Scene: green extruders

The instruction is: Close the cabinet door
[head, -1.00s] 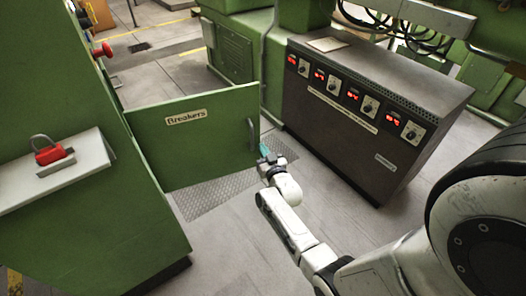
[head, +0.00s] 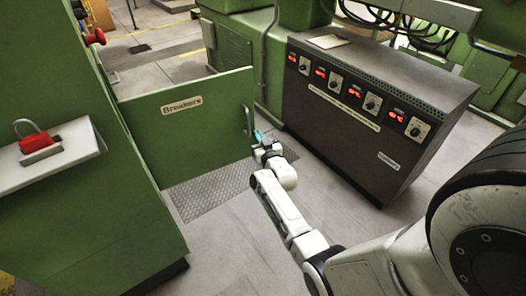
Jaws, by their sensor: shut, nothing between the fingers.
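The green cabinet door (head: 190,130) with a "Breakers" label stands open, sticking out to the right from the green cabinet (head: 95,215) at the left. Its handle (head: 247,121) is near the door's free right edge. My gripper (head: 259,137), with teal fingertips, is just right of that edge, slightly below the handle. It is shut and holds nothing. Whether the fingertips touch the door edge cannot be told.
A dark control box (head: 370,120) with red displays and knobs stands close to the right of my gripper. A red padlock (head: 33,142) sits on a ledge of the cabinet. A metal floor plate (head: 208,190) lies below the door; the floor in front is clear.

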